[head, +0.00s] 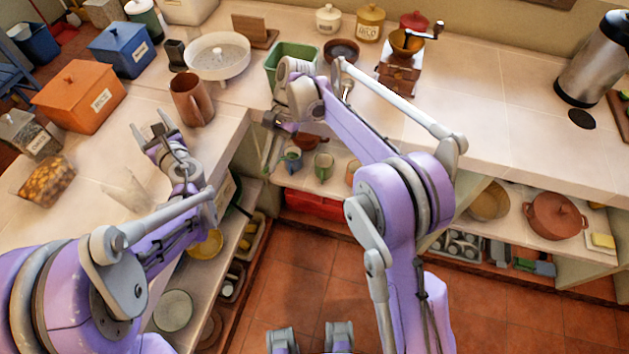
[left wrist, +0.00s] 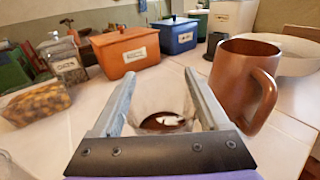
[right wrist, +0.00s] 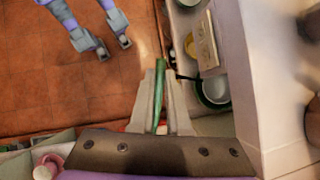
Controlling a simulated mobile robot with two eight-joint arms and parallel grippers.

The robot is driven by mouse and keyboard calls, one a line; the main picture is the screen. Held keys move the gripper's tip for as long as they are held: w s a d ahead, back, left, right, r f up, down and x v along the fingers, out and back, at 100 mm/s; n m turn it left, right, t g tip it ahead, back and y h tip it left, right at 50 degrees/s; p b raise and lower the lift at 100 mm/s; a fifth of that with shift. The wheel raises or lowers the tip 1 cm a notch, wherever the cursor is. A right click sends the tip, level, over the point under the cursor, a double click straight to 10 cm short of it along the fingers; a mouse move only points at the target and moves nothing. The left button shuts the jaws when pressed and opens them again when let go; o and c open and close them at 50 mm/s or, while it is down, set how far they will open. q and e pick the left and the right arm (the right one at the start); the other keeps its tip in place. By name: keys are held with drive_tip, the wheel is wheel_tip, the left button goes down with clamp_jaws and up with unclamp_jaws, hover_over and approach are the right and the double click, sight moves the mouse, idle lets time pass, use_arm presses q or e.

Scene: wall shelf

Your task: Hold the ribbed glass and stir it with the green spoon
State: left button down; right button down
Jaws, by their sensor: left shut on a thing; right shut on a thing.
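The ribbed glass (left wrist: 163,97) is clear, with dark brown liquid at its bottom. In the left wrist view it stands upright between the fingers of my left gripper (left wrist: 162,100), which is shut on it above the counter. In the head view my left gripper (head: 153,133) is over the left counter, and the glass is hard to make out there. The green spoon (right wrist: 160,95) is in my right gripper (right wrist: 160,104), shut on its green shaft; its far end is hard to see. In the head view my right gripper (head: 283,125) is by the counter's inner corner, apart from the glass.
A brown mug (left wrist: 233,82) stands close right of the glass. A white colander (head: 217,57) and green bin (head: 277,62) are behind. Shelves with cups lie below the counter edge.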

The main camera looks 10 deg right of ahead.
drive_tip(key=w+a+r+m+t+y, duration=0.1)
drive_tip(key=a+r+m+t+y, duration=0.1)
drive_tip(key=a+r, duration=0.6)
drive_tip(key=w+a+r+m+t+y, duration=0.1)
drive_tip(key=a+r+m+y, duration=0.3)
drive_tip(key=r, duration=1)
drive_tip(key=w+a+r+m+t+y, duration=0.1)
drive_tip(key=a+r+m+t+y, duration=0.2)
drive_tip(key=a+r+y, duration=0.3)
drive_tip(key=a+r+m, duration=0.1)
drive_tip(key=a+r, duration=0.4)
drive_tip(key=a, duration=0.1)
drive_tip(key=shift+r+y, duration=0.15)
drive_tip(key=shift+y, duration=0.25)
drive_tip(key=shift+d, duration=0.1)
wheel_tip(320, 180, down, 13)
drive_tip(key=shift+s, duration=0.2)
